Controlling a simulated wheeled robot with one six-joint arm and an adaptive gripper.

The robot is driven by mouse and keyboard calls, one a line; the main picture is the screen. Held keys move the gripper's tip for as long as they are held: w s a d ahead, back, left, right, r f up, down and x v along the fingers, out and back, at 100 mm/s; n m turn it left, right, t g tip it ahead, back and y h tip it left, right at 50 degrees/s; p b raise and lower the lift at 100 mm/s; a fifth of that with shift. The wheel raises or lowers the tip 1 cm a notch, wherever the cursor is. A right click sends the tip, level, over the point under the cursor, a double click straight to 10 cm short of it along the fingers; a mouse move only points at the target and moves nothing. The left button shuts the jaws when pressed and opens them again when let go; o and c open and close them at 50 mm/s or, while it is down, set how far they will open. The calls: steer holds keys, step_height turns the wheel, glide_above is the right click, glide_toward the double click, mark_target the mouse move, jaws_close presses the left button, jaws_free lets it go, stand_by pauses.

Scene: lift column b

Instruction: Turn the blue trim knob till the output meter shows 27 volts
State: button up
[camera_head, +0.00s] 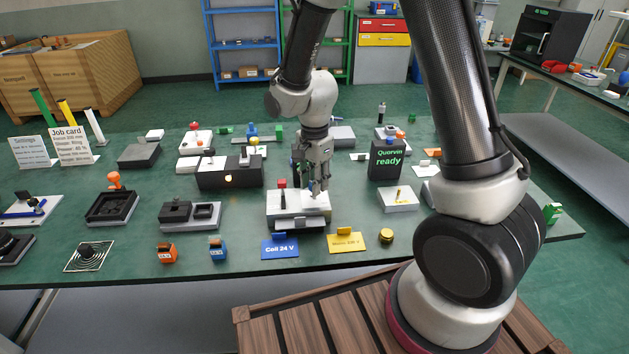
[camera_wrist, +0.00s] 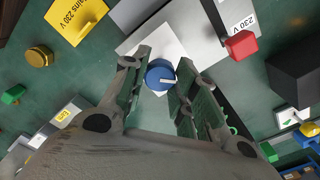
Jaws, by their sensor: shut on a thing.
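The blue trim knob (camera_wrist: 159,73) sits on a white plate of a pale grey unit (camera_head: 298,222) on the green bench. It has a white pointer line, toward the lower right in the wrist view. My gripper (camera_head: 312,188) reaches down to this unit. In the wrist view my gripper (camera_wrist: 156,82) has one finger on each side of the knob and is shut on it. In the head view the fingers mostly hide the knob. I cannot make out an output meter reading in either view.
A red-tipped lever (camera_wrist: 241,44) stands on the same unit beside a "230 V" label. A blue card (camera_head: 280,248), a yellow card (camera_head: 346,242) and a brass knob (camera_head: 386,236) lie in front. A black "Quorvin ready" box (camera_head: 386,160) stands to the right.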

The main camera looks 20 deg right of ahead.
steer(key=n, duration=0.4)
steer(key=shift+n, duration=0.3)
steer(key=n, duration=0.3)
steer(key=shift+n, duration=0.4)
steer(key=n, duration=1.2)
steer(key=shift+n, duration=0.3)
steer(key=n, duration=0.4)
steer(key=shift+w+n, duration=0.1)
steer(key=shift+n, duration=0.2)
steer(key=n, duration=0.4)
steer(key=shift+n, duration=2.4)
